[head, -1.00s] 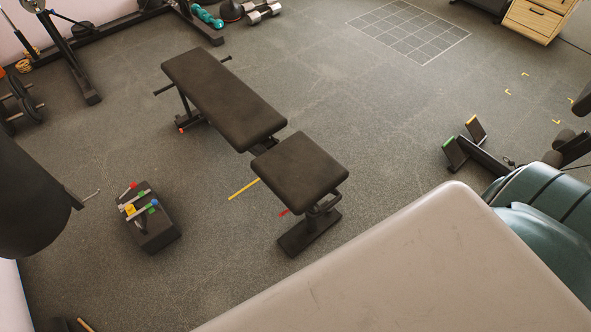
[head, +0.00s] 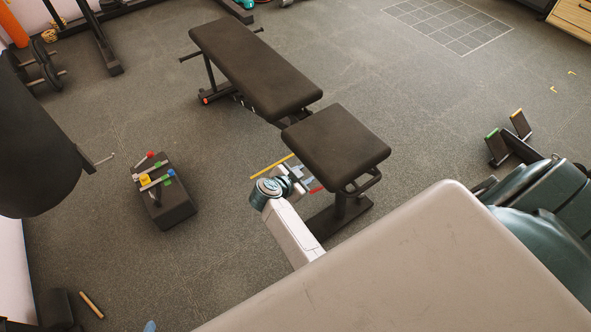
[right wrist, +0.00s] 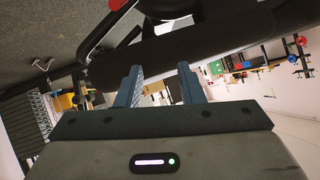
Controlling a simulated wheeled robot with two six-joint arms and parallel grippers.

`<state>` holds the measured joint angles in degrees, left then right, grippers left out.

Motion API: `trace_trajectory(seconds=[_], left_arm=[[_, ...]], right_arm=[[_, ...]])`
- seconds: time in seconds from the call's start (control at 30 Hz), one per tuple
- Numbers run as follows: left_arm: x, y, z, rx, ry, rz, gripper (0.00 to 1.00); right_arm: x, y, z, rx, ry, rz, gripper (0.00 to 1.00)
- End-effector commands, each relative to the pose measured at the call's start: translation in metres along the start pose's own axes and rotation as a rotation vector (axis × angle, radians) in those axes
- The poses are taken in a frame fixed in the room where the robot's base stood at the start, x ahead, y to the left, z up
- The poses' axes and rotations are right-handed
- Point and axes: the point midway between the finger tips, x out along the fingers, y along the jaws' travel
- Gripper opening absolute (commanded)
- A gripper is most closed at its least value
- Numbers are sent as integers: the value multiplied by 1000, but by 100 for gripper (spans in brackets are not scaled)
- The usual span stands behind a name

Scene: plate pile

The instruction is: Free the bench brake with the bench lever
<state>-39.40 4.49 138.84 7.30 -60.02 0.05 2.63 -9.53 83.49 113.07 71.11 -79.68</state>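The bench has a long dark back pad (head: 255,65) and a square seat pad (head: 335,148) on a dark post and foot. I cannot make out the brake. My right gripper (head: 303,175) is low beside the seat, at its near left edge. In the right wrist view its two blue fingers (right wrist: 159,84) are apart with nothing visibly held, close to a dark padded edge.
A black box (head: 165,198) with coloured knobs stands on the floor to the left. A dark hanging bag (head: 38,135) is at the far left. A dark machine with pads (head: 510,140) stands at the right. Floor between box and bench is mostly clear.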

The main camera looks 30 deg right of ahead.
Motion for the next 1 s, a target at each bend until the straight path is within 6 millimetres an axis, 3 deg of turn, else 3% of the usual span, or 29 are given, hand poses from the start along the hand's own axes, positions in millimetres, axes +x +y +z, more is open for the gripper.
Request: trace_trajectory(seconds=[0.1, 0.3, 0.6, 1.0], left_arm=[[-2, 0, -2, 0, 3, 1, 67], [-2, 2, -2, -2, 13, 5, 67], [15, 10, 1, -64, 180, 48, 67], [10, 4, -47, -44, 383, 31, 67]], right_arm=[[-7, 9, 26, -60, -102, 140, 35], [-14, 19, 48, -124, -198, 255, 35], [7, 27, 56, -128, -202, 261, 35], [11, 27, 54, -127, -202, 260, 35]])
